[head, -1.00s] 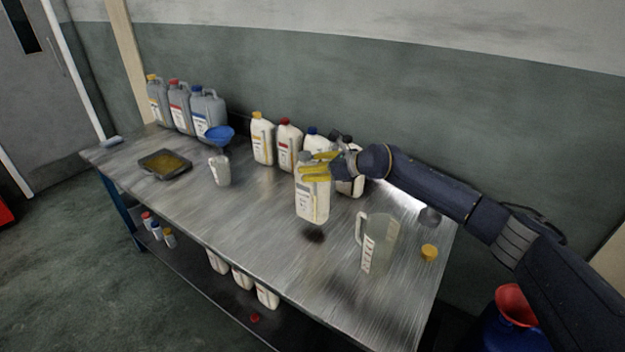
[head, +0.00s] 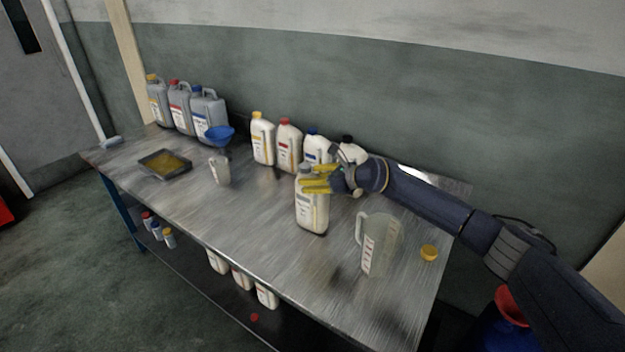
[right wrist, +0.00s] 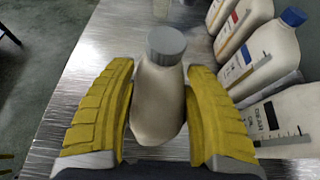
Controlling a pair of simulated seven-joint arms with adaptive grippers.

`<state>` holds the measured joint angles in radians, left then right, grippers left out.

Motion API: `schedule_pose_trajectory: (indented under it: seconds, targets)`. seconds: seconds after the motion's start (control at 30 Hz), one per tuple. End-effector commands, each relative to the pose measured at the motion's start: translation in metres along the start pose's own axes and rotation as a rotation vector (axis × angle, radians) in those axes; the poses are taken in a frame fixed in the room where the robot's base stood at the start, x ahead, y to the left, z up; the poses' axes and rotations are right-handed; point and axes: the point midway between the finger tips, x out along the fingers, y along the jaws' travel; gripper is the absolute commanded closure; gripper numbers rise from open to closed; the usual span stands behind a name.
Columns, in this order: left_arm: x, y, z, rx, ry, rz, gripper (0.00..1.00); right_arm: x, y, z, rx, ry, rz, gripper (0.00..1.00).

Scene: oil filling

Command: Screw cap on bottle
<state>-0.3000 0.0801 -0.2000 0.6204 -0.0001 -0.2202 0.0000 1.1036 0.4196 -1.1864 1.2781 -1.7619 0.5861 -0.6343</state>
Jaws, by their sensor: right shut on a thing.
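A cream bottle (head: 312,214) with a pale label stands upright on the metal workbench (head: 270,215). My right gripper (head: 318,180) is shut on it, with its yellow fingers around the upper body. In the right wrist view the bottle (right wrist: 157,105) stands between the two yellow fingers of my right gripper (right wrist: 158,110). A grey ribbed cap (right wrist: 166,43) sits on its neck; I cannot tell how tightly. A loose yellow cap (head: 429,253) lies on the bench at the right. My left gripper is not in view.
A clear measuring jug (head: 379,245) stands right of the bottle. Several cream bottles (head: 288,147) line the back, close to my right gripper. Grey canisters (head: 180,109), a blue funnel (head: 219,134) and a tray (head: 148,170) are at the left. The bench front middle is clear.

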Motion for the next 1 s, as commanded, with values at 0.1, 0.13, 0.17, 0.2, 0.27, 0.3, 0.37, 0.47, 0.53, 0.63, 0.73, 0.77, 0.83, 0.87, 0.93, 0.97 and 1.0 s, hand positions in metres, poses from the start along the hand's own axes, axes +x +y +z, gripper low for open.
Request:
schedule_pose_trajectory:
  seconds: [0.1,0.13,0.17,0.2,0.27,0.3,0.37,0.47,0.53,0.63,0.73,0.77,0.83,0.87,0.93,0.97,1.0]
  targets:
    - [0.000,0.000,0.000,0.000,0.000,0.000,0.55,0.000,0.000,0.002,-0.001,-0.003,-0.001,1.00]
    - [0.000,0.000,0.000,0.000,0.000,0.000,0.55,0.000,0.000,0.002,-0.001,-0.003,-0.001,1.00]
    - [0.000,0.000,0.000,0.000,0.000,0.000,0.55,0.000,0.000,0.001,-0.001,-0.003,-0.001,1.00]
    - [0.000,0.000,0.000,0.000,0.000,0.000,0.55,0.001,0.000,0.000,-0.001,-0.003,-0.001,1.00]
    - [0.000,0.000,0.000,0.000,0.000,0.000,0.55,0.001,0.000,-0.002,0.001,0.000,0.000,0.39]
    - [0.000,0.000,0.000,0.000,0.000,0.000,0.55,0.001,0.000,-0.002,0.001,0.001,0.000,0.35]
    - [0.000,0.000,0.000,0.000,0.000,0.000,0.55,0.001,0.000,-0.002,0.001,0.001,0.000,0.28]
    - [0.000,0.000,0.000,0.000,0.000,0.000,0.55,0.001,0.000,-0.002,0.001,0.001,0.000,0.24]
    - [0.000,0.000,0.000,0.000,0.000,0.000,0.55,0.001,0.000,-0.002,0.001,0.000,0.000,0.24]
    - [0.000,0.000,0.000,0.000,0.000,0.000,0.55,0.000,0.000,-0.001,0.000,0.000,0.000,0.24]
    - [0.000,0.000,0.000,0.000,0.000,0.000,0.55,-0.002,-0.001,0.000,0.001,0.000,-0.001,0.24]
    - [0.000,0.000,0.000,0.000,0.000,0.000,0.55,-0.005,-0.001,0.000,0.001,0.000,-0.001,0.24]
    - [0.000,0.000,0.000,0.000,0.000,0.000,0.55,-0.012,-0.002,0.000,0.001,0.000,-0.002,0.24]
    - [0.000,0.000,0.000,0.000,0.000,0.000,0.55,-0.016,-0.001,0.000,0.000,0.000,-0.001,0.24]
    - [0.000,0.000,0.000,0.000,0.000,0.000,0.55,-0.026,-0.002,-0.001,0.000,0.000,-0.002,0.24]
    - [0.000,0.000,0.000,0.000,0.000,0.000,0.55,-0.031,-0.001,-0.001,-0.001,0.001,-0.002,0.24]
    - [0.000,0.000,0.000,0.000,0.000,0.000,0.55,-0.038,-0.002,-0.001,-0.001,0.001,-0.002,0.24]
